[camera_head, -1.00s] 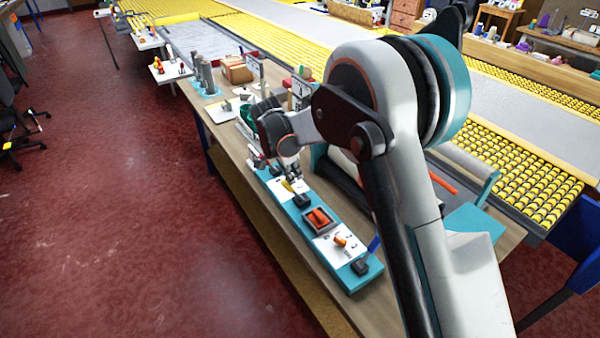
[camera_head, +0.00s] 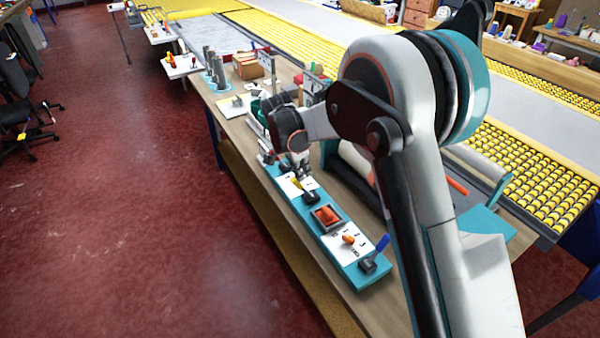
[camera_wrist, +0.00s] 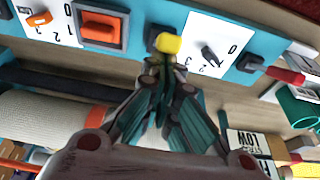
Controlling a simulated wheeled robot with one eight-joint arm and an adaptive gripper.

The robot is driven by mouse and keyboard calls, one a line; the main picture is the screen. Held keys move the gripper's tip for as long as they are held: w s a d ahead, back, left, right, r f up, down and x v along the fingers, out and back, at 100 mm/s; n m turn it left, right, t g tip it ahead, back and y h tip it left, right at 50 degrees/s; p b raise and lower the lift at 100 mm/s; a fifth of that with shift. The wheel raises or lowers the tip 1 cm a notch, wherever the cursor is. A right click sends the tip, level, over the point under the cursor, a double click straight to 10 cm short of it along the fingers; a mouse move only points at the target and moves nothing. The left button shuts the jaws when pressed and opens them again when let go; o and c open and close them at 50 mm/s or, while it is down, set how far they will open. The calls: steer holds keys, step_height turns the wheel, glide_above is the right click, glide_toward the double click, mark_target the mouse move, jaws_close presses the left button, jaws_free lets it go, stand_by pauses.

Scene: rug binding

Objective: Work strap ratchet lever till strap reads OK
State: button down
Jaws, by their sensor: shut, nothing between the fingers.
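My gripper (camera_wrist: 160,68) is shut and empty, its fingertips close to a yellow-capped lever (camera_wrist: 167,43) on a teal control panel (camera_wrist: 262,42). I cannot tell whether they touch. In the head view my gripper (camera_head: 300,175) is above the panel's far half, by the yellow cap (camera_head: 297,184). A small sign (camera_wrist: 247,143) beside my fingers in the wrist view reads LOW; the word next to it looks like STRAP. I cannot tell for sure which part is the strap ratchet lever.
The panel also bears a red rocker switch (camera_head: 327,215), an orange knob (camera_head: 348,239) and a blue-handled lever (camera_head: 382,243). A pale roll (camera_wrist: 40,118) lies alongside. A green ring-shaped item (camera_wrist: 300,108) is near the sign. The red floor (camera_head: 150,230) at left is open.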

step_height(320, 180, up, 11)
steer(key=p, duration=0.2)
steer(key=shift+s+a+p, duration=0.2)
steer(key=shift+a+p, duration=0.15)
steer(key=shift+r, duration=0.15)
stand_by(0.4)
